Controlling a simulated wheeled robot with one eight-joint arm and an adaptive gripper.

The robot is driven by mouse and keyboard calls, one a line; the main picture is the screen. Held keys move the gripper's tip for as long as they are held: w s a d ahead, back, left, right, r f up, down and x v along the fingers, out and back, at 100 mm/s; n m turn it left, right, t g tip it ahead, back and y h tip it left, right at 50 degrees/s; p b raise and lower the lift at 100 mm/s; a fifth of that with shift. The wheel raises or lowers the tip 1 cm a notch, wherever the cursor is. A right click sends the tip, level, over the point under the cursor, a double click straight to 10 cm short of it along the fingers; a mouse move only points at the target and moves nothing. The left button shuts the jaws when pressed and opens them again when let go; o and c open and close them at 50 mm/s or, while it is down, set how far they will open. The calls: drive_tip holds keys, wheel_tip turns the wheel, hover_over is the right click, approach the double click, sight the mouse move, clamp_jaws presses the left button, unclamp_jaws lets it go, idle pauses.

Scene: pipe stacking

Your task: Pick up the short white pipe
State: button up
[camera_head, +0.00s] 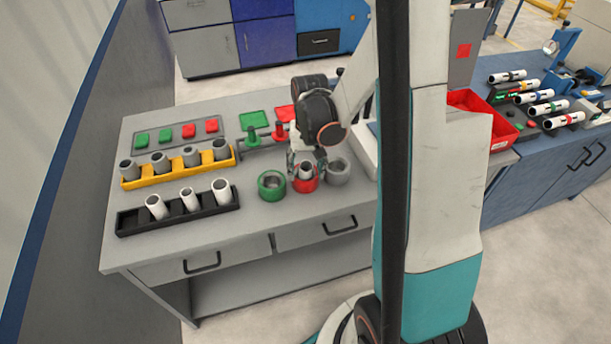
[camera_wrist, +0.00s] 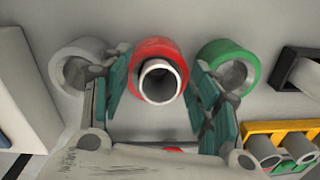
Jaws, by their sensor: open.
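A white pipe (camera_wrist: 160,82) stands in the red ring holder (camera_wrist: 148,50), its open end facing the wrist camera. The pipe (camera_head: 306,171) and the red holder (camera_head: 305,185) also show in the head view, on the grey table. My gripper (camera_head: 305,160) is just above them. In the wrist view my gripper (camera_wrist: 163,95) is open, with one teal-padded finger on each side of the pipe and gaps visible between pads and pipe. How far down the fingertips reach beside the pipe is hard to tell. Several white pipes (camera_head: 191,200) stand in a black rack (camera_head: 135,222).
A green ring holder (camera_head: 272,186) and a grey ring holder (camera_head: 337,172) stand close on either side of the red one. A yellow rack (camera_head: 130,183) holds grey pipes. Red and green pegs (camera_head: 280,133) stand behind. The table front is clear.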

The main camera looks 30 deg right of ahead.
drive_tip(key=shift+f, duration=0.35)
drive_tip(key=shift+r, duration=0.1)
drive_tip(key=c, duration=1.1)
wheel_tip(320, 180, up, 20)
drive_tip(key=p, duration=0.6)
drive_tip(key=shift+p, duration=0.3)
